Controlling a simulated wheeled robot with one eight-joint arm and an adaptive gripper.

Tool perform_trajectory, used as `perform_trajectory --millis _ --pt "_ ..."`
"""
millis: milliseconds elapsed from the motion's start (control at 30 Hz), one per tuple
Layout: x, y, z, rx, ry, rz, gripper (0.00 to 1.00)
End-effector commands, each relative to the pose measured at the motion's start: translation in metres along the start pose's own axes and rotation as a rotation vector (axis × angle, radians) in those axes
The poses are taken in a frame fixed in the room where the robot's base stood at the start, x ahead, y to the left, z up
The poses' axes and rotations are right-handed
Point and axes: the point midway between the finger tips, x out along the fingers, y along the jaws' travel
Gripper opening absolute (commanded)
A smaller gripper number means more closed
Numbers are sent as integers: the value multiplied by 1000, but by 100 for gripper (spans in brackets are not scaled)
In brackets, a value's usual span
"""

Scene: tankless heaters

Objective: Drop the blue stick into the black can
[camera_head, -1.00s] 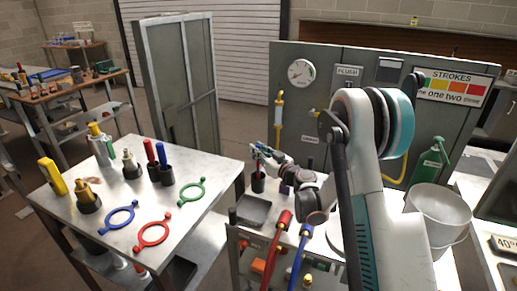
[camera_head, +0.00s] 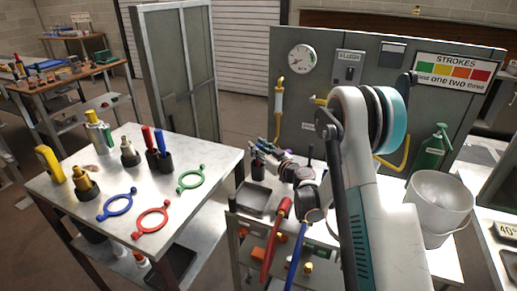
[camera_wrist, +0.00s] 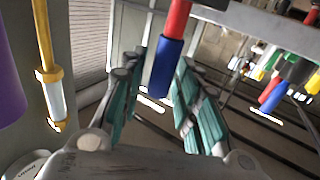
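In the head view my gripper (camera_head: 264,149) is at the far end of my arm, over the bench in front of the grey panel. A small black can (camera_head: 257,169) stands there, just under the gripper. In the wrist view, which looks upside down, my teal fingers (camera_wrist: 158,75) are spread apart. On the left table another blue stick (camera_head: 160,141) and a red stick (camera_head: 147,137) stand in black cans.
A dark tray (camera_head: 252,199) lies on the bench in front of the black can. A white bucket (camera_head: 438,203) stands at right. Coloured rings (camera_head: 118,204) lie on the left table.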

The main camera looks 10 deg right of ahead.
Motion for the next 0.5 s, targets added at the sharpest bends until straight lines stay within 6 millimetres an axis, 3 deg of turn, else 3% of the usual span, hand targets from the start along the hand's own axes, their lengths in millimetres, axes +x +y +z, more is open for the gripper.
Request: perform_trajectory --millis 500 --pt "0 0 0 0 0 0 40"
